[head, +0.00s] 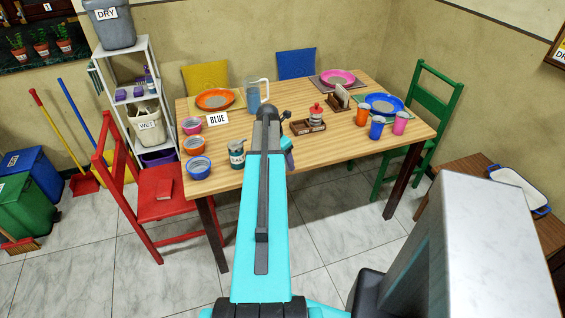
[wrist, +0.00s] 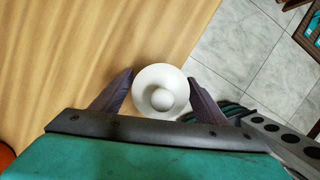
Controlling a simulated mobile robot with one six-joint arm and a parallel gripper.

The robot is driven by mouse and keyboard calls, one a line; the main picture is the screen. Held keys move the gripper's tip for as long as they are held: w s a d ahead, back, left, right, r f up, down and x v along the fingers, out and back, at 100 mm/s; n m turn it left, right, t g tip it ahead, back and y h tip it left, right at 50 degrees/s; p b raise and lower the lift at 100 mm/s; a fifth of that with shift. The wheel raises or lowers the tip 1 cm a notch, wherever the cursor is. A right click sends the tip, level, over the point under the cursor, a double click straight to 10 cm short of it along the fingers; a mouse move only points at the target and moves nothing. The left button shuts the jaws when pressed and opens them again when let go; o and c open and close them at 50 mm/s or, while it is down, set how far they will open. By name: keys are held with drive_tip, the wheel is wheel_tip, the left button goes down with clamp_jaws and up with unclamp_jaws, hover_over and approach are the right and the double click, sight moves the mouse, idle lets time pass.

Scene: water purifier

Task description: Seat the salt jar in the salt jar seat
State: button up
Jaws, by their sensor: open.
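In the wrist view a round white thing with a knob on top, likely the salt jar (wrist: 160,88), is seen from above near the table edge. My gripper (wrist: 161,84) is open, with one dark finger on each side of it. I cannot tell whether the fingers touch it. In the head view my arm hides this white thing, and my gripper (head: 289,150) shows only partly, over the table front. A wooden caddy (head: 308,128) with a red-topped jar (head: 316,114) stands to the right of my arm; it may hold the salt jar seat, which I cannot make out.
On the wooden table (head: 345,138), a dark labelled canister (head: 237,155) and bowls (head: 198,167) stand left of my arm, with a clear pitcher (head: 254,98) behind. A napkin holder (head: 340,96) and cups (head: 377,127) stand right. The front right tabletop is clear.

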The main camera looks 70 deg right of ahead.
clamp_jaws()
drive_tip(key=shift+r, duration=0.4)
idle(0.6)
drive_tip(key=shift+r+b, duration=0.6)
drive_tip(key=shift+r, duration=0.7)
drive_tip(key=s+a+r+b, duration=0.1)
drive_tip(key=a+b, duration=0.3)
drive_tip(key=a, duration=0.9)
drive_tip(key=shift+s, duration=0.4)
drive_tip(key=shift+a+r+b, duration=0.2)
drive_tip(key=shift+a+b, duration=0.25)
drive_tip(key=shift+b, duration=3.2)
drive_tip(key=shift+s+a+b, duration=0.15)
drive_tip(key=shift+a+b, duration=0.45)
drive_tip(key=shift+b, duration=2.25)
drive_tip(key=shift+s+a+r+b, duration=0.15)
drive_tip(key=shift+a+b, duration=0.2)
drive_tip(key=shift+b, duration=0.75)
